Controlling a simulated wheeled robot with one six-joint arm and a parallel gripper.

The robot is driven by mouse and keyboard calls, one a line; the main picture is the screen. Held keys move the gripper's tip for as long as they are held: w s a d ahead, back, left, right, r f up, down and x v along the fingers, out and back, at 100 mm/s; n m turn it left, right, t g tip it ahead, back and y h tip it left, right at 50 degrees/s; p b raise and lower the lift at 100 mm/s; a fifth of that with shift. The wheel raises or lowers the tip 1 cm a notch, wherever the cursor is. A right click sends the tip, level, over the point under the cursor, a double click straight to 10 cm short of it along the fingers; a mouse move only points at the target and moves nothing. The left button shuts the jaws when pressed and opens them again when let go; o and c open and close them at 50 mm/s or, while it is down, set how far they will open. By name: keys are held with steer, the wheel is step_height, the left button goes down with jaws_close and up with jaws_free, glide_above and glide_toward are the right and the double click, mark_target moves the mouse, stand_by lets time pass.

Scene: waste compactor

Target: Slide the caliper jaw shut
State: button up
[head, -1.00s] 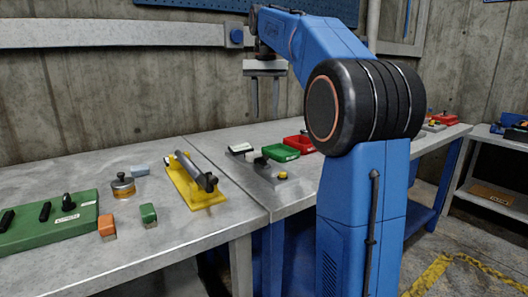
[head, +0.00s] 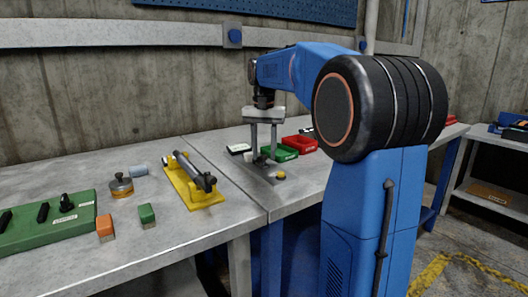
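A flat grey metal piece (head: 265,172) lies near the front edge of the bench, with a dark raised part and a yellow knob (head: 281,175) at its near right end. It looks like the caliper, but it is small and its jaw gap cannot be made out. My gripper (head: 264,157) points straight down over it, fingers apart. The fingertips are low, beside the dark raised part, which is partly hidden by them. I cannot tell whether they touch it.
Green (head: 280,153) and red (head: 301,143) trays stand just behind and right of my gripper. A black-and-white item (head: 238,149) lies to its left. A yellow fixture with a grey cylinder (head: 195,180) stands further left. A green panel (head: 50,222) is at far left.

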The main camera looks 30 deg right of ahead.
mark_target(259, 161)
jaws_close()
steer(key=shift+w, duration=1.55)
jaws_free()
steer(key=shift+w+a, duration=0.1)
steer(key=shift+w, duration=0.05)
step_height(259, 161, up, 17)
steer(key=shift+r, duration=0.2)
